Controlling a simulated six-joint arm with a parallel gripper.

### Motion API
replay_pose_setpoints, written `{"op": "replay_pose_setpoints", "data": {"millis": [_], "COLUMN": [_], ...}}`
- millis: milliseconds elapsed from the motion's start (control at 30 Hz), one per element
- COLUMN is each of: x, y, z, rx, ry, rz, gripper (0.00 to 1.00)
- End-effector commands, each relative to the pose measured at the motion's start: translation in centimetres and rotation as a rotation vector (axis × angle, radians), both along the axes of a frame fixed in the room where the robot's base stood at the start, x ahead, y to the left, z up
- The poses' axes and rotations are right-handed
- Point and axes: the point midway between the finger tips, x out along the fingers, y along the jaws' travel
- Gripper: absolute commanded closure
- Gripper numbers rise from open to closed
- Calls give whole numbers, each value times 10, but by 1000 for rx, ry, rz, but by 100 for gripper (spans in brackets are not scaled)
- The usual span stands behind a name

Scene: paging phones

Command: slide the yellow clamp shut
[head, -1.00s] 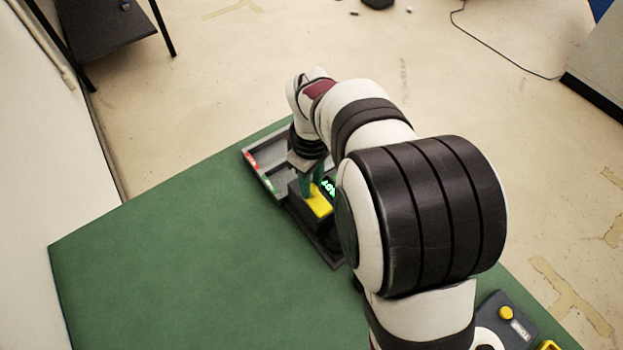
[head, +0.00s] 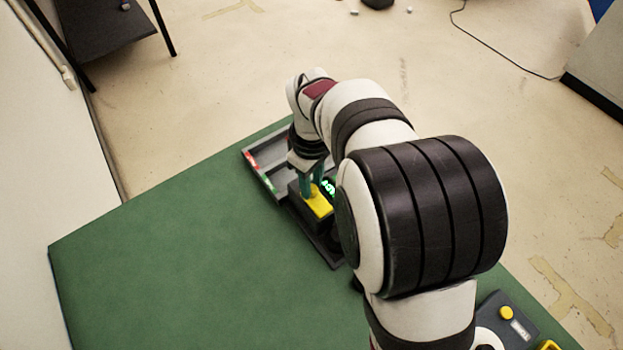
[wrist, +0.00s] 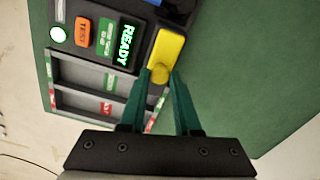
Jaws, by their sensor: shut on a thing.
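The yellow clamp (wrist: 169,48) is a flat yellow slab with a rounded knob (wrist: 160,75) at its near end in the wrist view. It sits on a dark fixture. In the head view the clamp (head: 319,206) shows just below my gripper (head: 313,190). My gripper's green fingers (wrist: 161,77) are shut on the knob, one finger on each side. The head view hides part of the fixture behind my arm.
Beside the clamp are a lit READY display (wrist: 126,43), an orange TEST button (wrist: 83,31) and a lit round white button (wrist: 58,34). A grey tray (wrist: 97,89) with red and green labels adjoins. The green table (head: 180,250) is clear at left.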

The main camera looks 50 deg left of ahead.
Motion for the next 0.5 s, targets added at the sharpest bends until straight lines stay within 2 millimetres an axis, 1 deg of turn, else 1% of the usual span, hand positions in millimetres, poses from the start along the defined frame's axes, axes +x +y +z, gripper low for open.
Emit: {"op": "replay_pose_setpoints", "data": {"millis": [67,200,300,400,500], "x": [0,0,0,0,0], "y": [-7,-33,-47,-53,-54], "z": [1,1,1,1,0], "rx": [0,1,1,1,-1], "ry": [1,1,1,0,1], "rz": [-1,0,1,2,1], "gripper": [100,100,100,100,100]}}
